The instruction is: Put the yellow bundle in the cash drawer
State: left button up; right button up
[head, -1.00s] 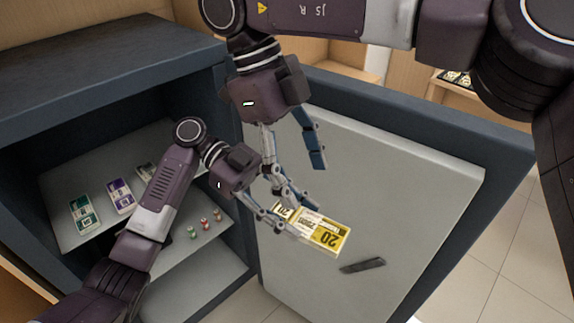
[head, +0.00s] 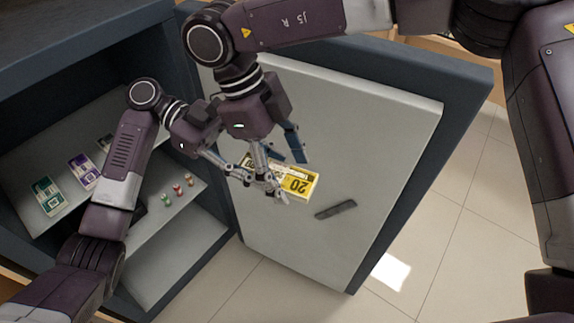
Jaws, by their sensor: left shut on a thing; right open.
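The yellow bundle (head: 301,184) is a banded stack of notes marked 20, held in the air in front of the open safe door. My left gripper (head: 268,183) is shut on its left end. My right gripper (head: 284,170) reaches in from above and is open. Its blue finger is beyond the bundle's upper edge and its grey finger overlaps the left gripper, so I cannot tell whether it touches the bundle. I cannot make out a cash drawer in this view.
The safe's open door (head: 385,130) with its dark handle (head: 335,209) stands behind my grippers. Inside the safe, a shelf holds a green bundle (head: 48,195) and a purple bundle (head: 84,171); small coin rolls (head: 177,190) sit lower. Tiled floor (head: 450,230) is clear at right.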

jog(key=c, duration=1.2)
pick_arm(q)
jog(key=o, duration=1.3)
pick_arm(e)
jog(key=shift+c, duration=0.5)
